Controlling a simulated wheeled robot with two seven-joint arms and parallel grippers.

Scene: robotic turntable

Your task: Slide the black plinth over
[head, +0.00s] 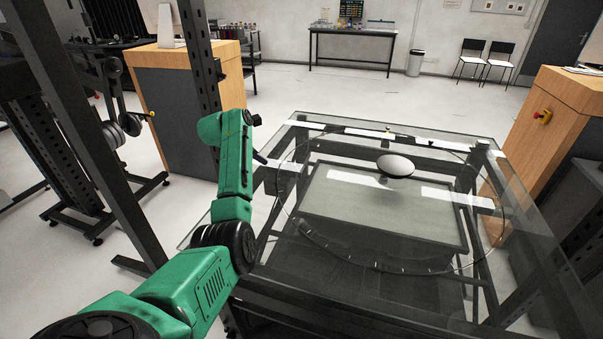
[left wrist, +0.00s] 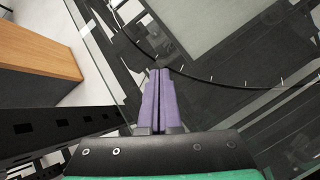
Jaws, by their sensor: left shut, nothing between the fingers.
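A small round disc with a dark rim and a pale, shiny top (head: 396,165) sits on the glass turntable (head: 330,255), towards its far side. It is the only loose thing I see there, and I take it for the black plinth. My left gripper (head: 262,158) is at the left edge of the glass, well to the left of the disc and apart from it. In the left wrist view its purple fingers (left wrist: 160,73) are shut together with nothing between them, pointing at the curved dark ring. The disc is not in that view. My right gripper is in neither view.
The glass table (head: 445,137) has a dark metal frame, and its glass is bare around the disc. A dark post (head: 75,140) stands to the left of the table. Wooden cabinets stand at the left (head: 180,110) and right (head: 560,100).

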